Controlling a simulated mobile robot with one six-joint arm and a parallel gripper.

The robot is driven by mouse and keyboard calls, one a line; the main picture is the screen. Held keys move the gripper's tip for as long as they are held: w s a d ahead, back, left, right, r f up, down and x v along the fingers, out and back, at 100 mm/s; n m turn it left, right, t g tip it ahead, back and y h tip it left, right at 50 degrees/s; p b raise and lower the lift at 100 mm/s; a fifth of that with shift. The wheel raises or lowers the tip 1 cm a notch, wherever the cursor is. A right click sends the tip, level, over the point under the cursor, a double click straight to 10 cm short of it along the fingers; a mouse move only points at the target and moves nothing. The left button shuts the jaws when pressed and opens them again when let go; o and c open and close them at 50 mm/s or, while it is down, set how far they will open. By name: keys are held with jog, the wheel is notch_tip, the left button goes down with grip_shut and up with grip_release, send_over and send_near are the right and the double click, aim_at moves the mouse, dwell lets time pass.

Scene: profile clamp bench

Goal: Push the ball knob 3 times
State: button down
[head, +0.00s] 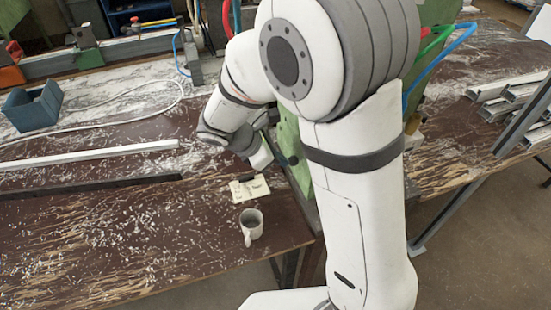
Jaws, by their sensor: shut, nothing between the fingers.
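A green clamp machine (302,178) stands at the bench's right end, mostly hidden behind my arm. A small dark round knob (293,160) shows on its left face; it looks like the ball knob, but it is small and partly crowded by my arm. My gripper (264,157) is at the left of the green machine, just left of the dark knob and close to it. It is shut and holds nothing. I cannot tell whether it touches the knob.
A white mug (252,226) and a paper note (250,190) with a dark object on it lie below my gripper. A light bar (90,155), a dark bar (85,187) and a blue-grey box (32,106) are left. Metal profiles (508,96) are right.

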jog(key=shift+d, duration=0.35)
jog(key=shift+s+a, duration=0.1)
jog(key=a+f+v, duration=0.2)
jog(key=v, duration=1.1)
jog(key=shift+s+a+r, duration=0.15)
jog(key=shift+a+r, duration=0.05)
jog(key=shift+a, duration=0.05)
dwell(0.8)
